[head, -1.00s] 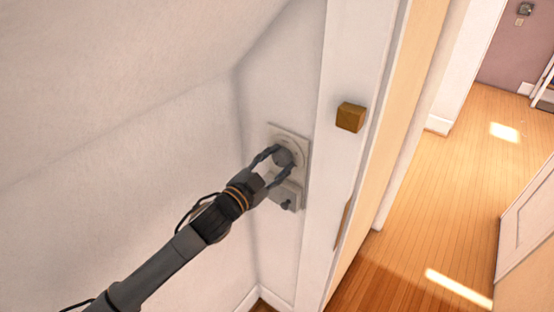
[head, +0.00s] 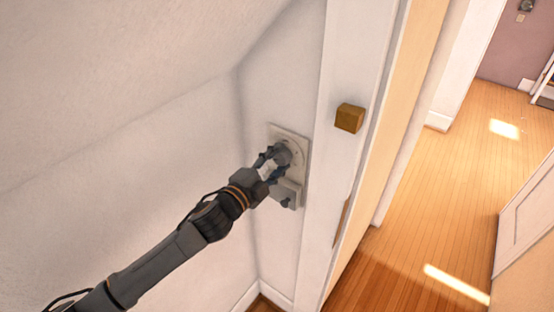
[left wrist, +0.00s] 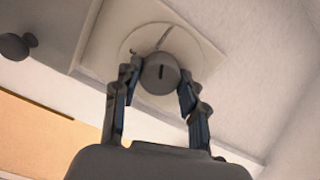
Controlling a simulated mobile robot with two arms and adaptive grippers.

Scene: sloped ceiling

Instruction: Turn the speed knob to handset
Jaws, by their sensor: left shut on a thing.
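The speed knob (head: 285,152) is a round grey knob on a pale square wall plate (head: 303,143). In the left wrist view the knob (left wrist: 160,73) shows a short dark slot on its face, close to upright in the picture. A pale disc with a thin dark line lies behind it on the plate (left wrist: 103,40). My left gripper (head: 275,163) is shut on the knob, with one finger on each side; its fingers also show in the left wrist view (left wrist: 158,88). I cannot read any setting labels. My right gripper is not in view.
A small pale box with a dark button (head: 286,203) sits just below the plate. A brown wooden block (head: 349,118) sticks out from the white door frame to the right. The sloped ceiling is close on the left. Open wooden floor (head: 440,200) lies beyond.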

